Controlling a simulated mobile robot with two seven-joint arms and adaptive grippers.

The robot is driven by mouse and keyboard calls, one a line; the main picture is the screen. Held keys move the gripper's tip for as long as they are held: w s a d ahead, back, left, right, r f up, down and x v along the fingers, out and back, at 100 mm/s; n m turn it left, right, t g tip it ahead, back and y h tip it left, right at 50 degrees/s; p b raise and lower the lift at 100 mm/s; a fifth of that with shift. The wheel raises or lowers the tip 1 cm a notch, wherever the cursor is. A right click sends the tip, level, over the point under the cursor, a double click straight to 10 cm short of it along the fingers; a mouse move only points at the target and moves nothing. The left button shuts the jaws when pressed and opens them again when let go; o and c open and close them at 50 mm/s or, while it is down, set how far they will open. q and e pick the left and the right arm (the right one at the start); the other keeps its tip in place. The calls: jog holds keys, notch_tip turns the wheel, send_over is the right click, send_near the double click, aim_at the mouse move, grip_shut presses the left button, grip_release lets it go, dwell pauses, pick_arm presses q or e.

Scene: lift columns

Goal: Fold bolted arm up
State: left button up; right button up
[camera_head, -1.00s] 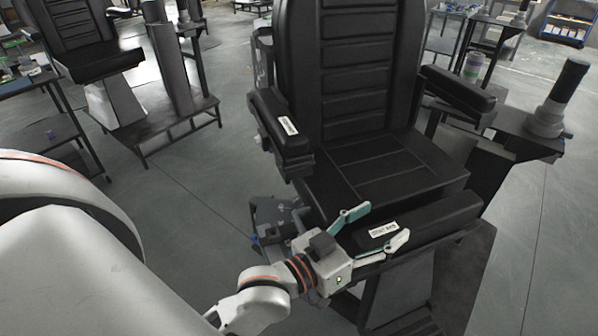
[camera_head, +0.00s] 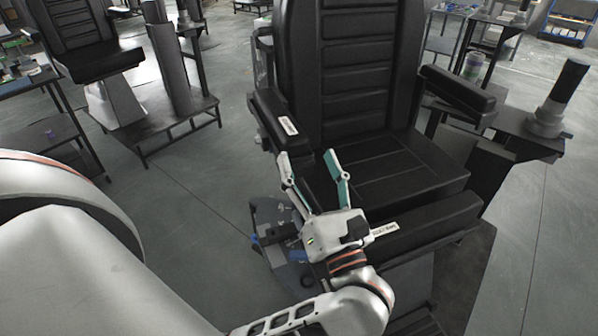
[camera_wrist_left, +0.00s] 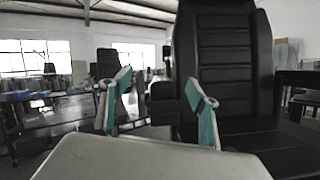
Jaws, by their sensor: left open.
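A black padded chair (camera_head: 350,70) stands ahead, also in the left wrist view (camera_wrist_left: 235,60). Its left-hand armrest (camera_head: 268,112) bears a small white label too small to read; a dark block, likely its end, shows between my fingers in the wrist view (camera_wrist_left: 164,103). A second labelled padded arm (camera_head: 435,222) lies low across the seat's front; my gripper body partly covers its left end and label. I cannot tell which arm is bolted. My left gripper (camera_head: 308,160) is open and empty, teal-lined fingers pointing toward the left-hand armrest's front end. My right gripper is not in view.
An unlabelled-looking right-hand armrest (camera_head: 458,92) juts from the chair. A side stand with a dark post (camera_head: 568,85) is at right. A dark unit with blue parts (camera_head: 275,225) sits low beside my gripper. Another chair (camera_head: 85,40) stands at back left.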

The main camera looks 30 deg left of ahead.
aim_at(300, 174)
pick_arm(q)
notch_tip(300, 174, down, 8)
jog(key=w+n+g+h, duration=0.1)
jog(key=n+g+h, duration=0.2)
jog(key=shift+n, duration=0.3)
jog(key=x, duration=0.5)
jog(key=p+x, duration=0.1)
jog(key=x, duration=0.1)
jog(key=shift+w+a+f, duration=0.1)
jog(key=shift+a+f, duration=0.05)
jog(key=shift+f, duration=0.15)
jog(key=shift+c, duration=0.3)
